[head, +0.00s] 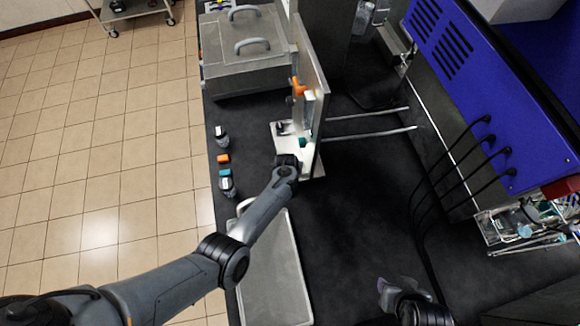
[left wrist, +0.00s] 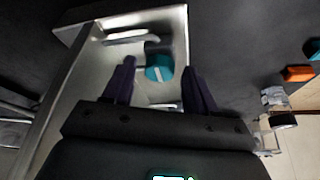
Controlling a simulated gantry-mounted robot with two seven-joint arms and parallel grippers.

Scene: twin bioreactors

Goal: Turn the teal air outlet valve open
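The teal air outlet valve (left wrist: 160,68) is a round teal knob with a pale stripe, on a metal plate fixture (left wrist: 75,85). In the head view a small teal part (head: 303,142) shows low on the upright panel, just beyond my left gripper (head: 292,160). In the left wrist view my left gripper (left wrist: 159,75) is open, its two purple fingers apart. The knob shows in the gap between them, near the tips; I see no clear contact. My right gripper (head: 388,290) is at the bottom right, away from the fixture; its finger opening is unclear.
An orange valve (head: 299,88) sits higher on the upright panel (head: 314,85). Small bottles and orange (head: 223,158) and teal (head: 225,172) pieces lie along the bench's left edge. A metal tray (head: 270,265) lies below my left arm. The bench middle is clear.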

